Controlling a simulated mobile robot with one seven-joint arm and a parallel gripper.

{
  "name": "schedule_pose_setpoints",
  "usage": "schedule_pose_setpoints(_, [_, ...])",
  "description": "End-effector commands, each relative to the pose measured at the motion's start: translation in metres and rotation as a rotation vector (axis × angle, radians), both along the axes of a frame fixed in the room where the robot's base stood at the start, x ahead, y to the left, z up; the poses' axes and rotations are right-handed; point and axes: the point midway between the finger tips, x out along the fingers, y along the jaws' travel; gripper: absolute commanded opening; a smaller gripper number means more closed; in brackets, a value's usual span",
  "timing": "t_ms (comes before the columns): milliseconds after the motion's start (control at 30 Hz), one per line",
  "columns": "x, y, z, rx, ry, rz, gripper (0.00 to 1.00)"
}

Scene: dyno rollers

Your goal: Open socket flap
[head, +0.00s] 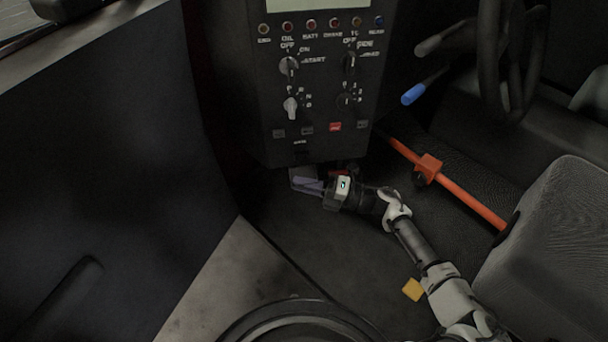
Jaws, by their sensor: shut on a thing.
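My gripper (307,186) is just under the lower edge of the dark control panel (285,150), left of the middle of the view. Its fingers point left and are shut on a small grey piece (300,172) under the panel, which looks like the socket flap. The fingers cover part of it, and the socket itself cannot be made out. The piece is too small and dark to tell how far it is turned.
The panel above carries knobs, switches and coloured lights. An orange bar with a clamp (428,168) crosses to the right. A steering wheel (510,60) and a grey seat (560,250) are at the right. A dark door (100,170) fills the left.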

Motion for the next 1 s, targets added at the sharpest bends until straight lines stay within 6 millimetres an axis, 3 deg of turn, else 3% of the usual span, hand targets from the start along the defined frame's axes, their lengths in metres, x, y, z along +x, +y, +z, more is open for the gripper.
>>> schedule_pose_setpoints(433, [-0.001,-0.001,0.000,-0.011,0.063,-0.006,0.00])
schedule_pose_setpoints(467, [-0.001,-0.001,0.000,-0.011,0.063,-0.006,0.24])
schedule_pose_setpoints(600, [-0.001,-0.001,0.001,-0.011,0.061,-0.004,0.41])
schedule_pose_setpoints(867, [-0.001,-0.001,0.001,-0.010,0.059,-0.003,0.41])
schedule_pose_setpoints(1000, [-0.003,-0.011,0.000,-0.011,0.059,-0.005,0.41])
